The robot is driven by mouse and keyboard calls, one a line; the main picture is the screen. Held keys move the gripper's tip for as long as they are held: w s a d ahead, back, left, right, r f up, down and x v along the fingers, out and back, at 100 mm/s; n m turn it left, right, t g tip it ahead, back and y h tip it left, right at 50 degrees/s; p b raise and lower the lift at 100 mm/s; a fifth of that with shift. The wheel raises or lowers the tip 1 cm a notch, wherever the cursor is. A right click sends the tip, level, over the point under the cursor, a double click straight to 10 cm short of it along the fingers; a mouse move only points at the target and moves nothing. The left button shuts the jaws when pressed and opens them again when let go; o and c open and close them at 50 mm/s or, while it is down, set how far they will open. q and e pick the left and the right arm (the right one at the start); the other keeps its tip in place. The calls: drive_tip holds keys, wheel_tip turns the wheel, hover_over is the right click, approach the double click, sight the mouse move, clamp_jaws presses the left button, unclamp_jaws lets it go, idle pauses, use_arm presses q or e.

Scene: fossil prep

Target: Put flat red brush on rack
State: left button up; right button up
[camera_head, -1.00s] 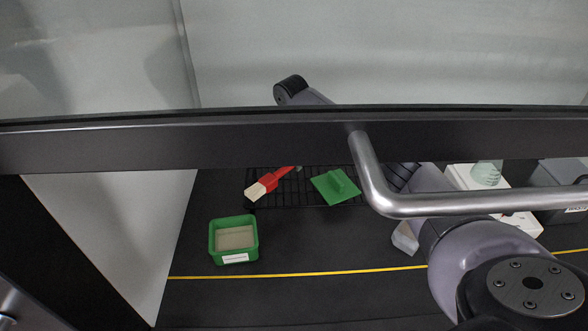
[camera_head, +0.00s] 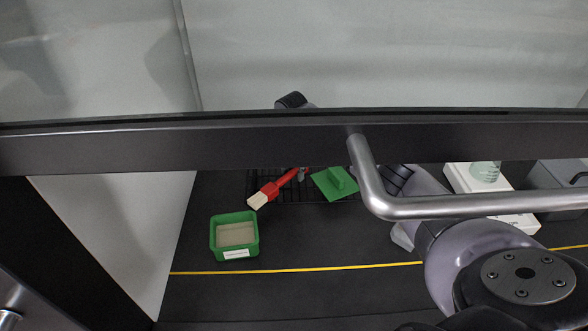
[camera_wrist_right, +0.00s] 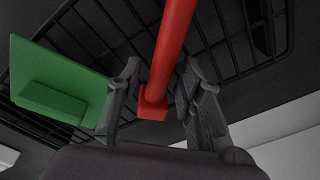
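The flat red brush (camera_head: 270,190) has pale bristles and rests at the left end of the black wire rack (camera_head: 318,200), its bristles over the rack's front left edge. Its red handle (camera_wrist_right: 170,50) runs between the fingers of my right gripper (camera_wrist_right: 160,75) in the right wrist view. A gap shows between the handle and the left finger; the right finger is close to it, and I cannot tell whether they touch. The gripper looks open around the handle. My left gripper is not in view.
A green flat tool with a block handle (camera_head: 335,183) lies on the rack beside the brush. A green box (camera_head: 256,236) stands in front on the dark surface. A dark bar with a metal handle (camera_head: 375,195) crosses the head view. White and grey containers are at right.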

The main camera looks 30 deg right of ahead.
drive_tip(key=shift+r, duration=0.15)
drive_tip(key=shift+r, duration=0.2)
wheel_tip(320, 180, up, 11)
drive_tip(key=s+a+b, duration=0.1)
drive_tip(key=b, duration=0.2)
drive_tip(key=shift+r, duration=0.2)
drive_tip(key=shift+a+f, duration=0.1)
